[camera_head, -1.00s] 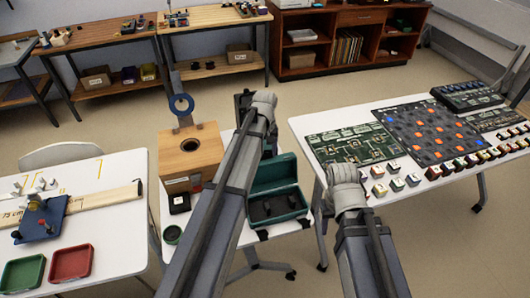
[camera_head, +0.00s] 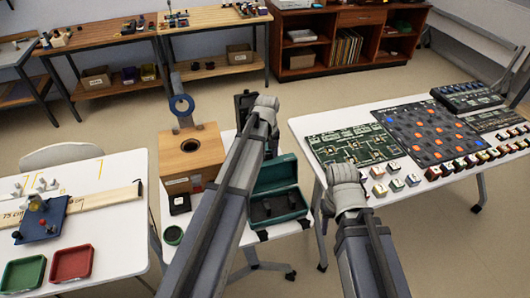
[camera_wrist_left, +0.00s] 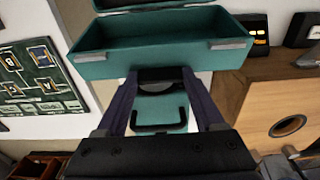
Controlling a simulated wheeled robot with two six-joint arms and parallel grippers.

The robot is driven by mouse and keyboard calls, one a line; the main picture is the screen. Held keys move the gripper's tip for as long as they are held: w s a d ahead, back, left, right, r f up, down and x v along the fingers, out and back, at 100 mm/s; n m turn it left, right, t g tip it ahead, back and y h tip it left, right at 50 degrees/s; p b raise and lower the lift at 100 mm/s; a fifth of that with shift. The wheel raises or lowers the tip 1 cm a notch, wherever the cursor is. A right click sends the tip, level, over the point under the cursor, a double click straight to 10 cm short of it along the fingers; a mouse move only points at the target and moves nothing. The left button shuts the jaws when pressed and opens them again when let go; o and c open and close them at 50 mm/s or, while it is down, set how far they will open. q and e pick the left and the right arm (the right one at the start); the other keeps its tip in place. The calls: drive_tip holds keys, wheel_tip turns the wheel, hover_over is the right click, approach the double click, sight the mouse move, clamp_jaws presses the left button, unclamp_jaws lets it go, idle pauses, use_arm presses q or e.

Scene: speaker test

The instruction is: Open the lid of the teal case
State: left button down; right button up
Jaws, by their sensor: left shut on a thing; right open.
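The teal case (camera_head: 278,228) stands near the front right of the middle white table. Its lid (camera_head: 275,175) is raised at the back, and the dark interior shows. My left gripper (camera_head: 268,145) is at the raised lid's top edge in the head view, its fingertips partly hidden by my arm. In the left wrist view the fingers (camera_wrist_left: 160,78) close at the teal case, and the lid (camera_wrist_left: 160,112) with a dark handle shows between them. The exact grip point is unclear. My right gripper (camera_head: 345,180) is open and empty over the right table's near left corner.
A wooden speaker box (camera_head: 192,155) with a blue ring stands left of the case. The right table holds a circuit board (camera_head: 355,145), a dark grid board (camera_head: 430,132) and several small blocks.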

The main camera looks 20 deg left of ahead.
use_arm(q)
drive_tip(key=shift+t, duration=0.4)
drive_tip(key=s+d, duration=0.1)
drive_tip(key=s+d+r, duration=0.1)
drive_tip(key=s, duration=0.1)
drive_tip(key=s+d+p, duration=0.1)
drive_tip(key=shift+s+r, duration=0.15)
drive_tip(key=shift+r, duration=0.05)
unclamp_jaws()
drive_tip(key=shift+a, duration=0.1)
drive_tip(key=shift+r, duration=0.15)
wheel_tip(320, 180, up, 8)
drive_tip(key=p, duration=0.7)
drive_tip(key=shift+s+d+f+p, duration=0.25)
drive_tip(key=shift+s+d+p, duration=0.05)
drive_tip(key=shift+s+p, duration=0.1)
